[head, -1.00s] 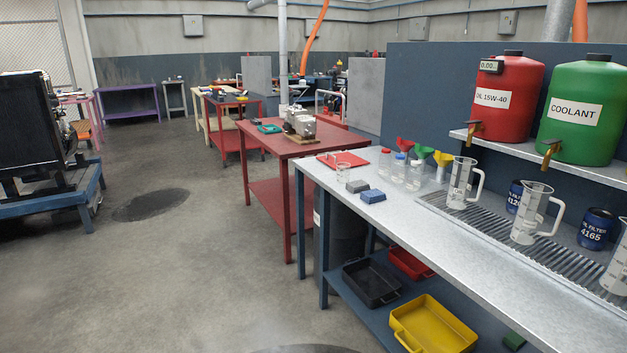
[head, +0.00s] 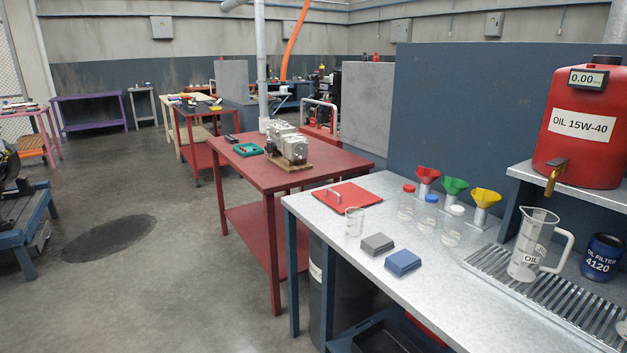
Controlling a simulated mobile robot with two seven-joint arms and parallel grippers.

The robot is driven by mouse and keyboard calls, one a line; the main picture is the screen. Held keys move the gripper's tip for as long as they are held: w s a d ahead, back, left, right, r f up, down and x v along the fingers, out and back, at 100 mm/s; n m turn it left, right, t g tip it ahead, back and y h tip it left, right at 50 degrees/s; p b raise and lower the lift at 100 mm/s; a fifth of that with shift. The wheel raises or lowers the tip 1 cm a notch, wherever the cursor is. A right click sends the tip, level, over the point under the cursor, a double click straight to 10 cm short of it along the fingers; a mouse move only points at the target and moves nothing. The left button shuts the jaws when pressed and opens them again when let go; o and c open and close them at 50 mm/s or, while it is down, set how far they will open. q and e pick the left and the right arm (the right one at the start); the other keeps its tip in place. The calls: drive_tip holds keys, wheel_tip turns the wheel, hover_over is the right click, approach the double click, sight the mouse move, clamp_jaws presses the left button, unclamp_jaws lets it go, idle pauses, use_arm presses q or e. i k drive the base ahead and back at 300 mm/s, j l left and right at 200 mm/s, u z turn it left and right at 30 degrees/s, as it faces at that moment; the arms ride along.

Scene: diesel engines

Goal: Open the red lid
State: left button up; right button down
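A flat red lid (head: 350,192) with a small metal handle (head: 334,195) lies flat at the far left end of the grey metal workbench (head: 440,289). It looks closed, flush with or resting on the bench top; I cannot tell which. A dark bin (head: 328,290) stands under that end of the bench. A bottle with a red cap (head: 408,189) stands to the right of the flat lid. Neither of my grippers is in view.
A clear beaker (head: 354,222) stands just in front of the lid. Grey (head: 377,244) and blue (head: 403,262) blocks, bottles, funnels and an oil jug (head: 533,245) share the bench. A red table (head: 270,165) stands behind. Floor at left is open.

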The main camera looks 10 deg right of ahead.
sight(347, 191)
drive_tip(key=i+z, duration=0.2)
drive_tip(key=i, duration=0.3)
drive_tip(key=i+j+z, duration=0.2)
drive_tip(key=i, duration=0.25)
drive_tip(key=i+j+z, duration=0.2)
drive_tip(key=i, duration=0.3)
